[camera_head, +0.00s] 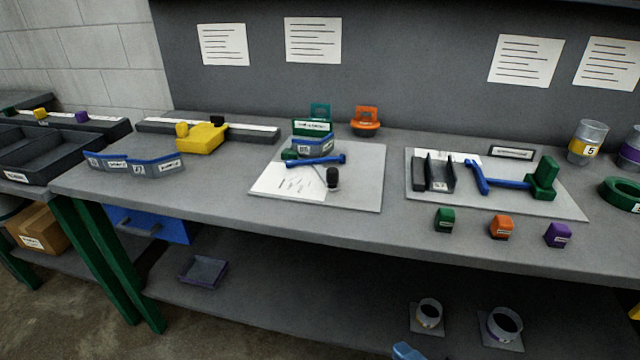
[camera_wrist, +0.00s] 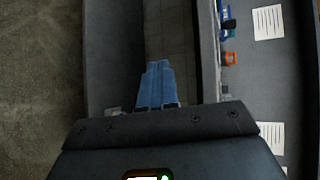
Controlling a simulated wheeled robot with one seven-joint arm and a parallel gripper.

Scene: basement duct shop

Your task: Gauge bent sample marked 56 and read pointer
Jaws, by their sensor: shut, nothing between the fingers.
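Several grey bent samples with blue top edges and white labels (camera_head: 135,163) stand at the left of the bench in the head view; their numbers are too small to read surely. Another bent sample (camera_head: 313,146) sits at the back of a pale gauge board (camera_head: 364,190), by a green block. A blue bar (camera_head: 316,160), a black knob (camera_head: 333,178) and a marked white sheet (camera_head: 290,185) lie in front of it; I cannot read a pointer. My gripper (camera_wrist: 157,75) has blue fingers, shut and empty, in the wrist view, away from the samples.
A second board (camera_head: 540,208) holds dark channels, a blue bar and a green block. Small green, orange and purple blocks (camera_head: 502,228) line the front edge. A yellow tool (camera_head: 203,137) lies at the back left. Dark trays (camera_head: 50,155) stand far left. Ringed fittings sit on the lower shelf.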

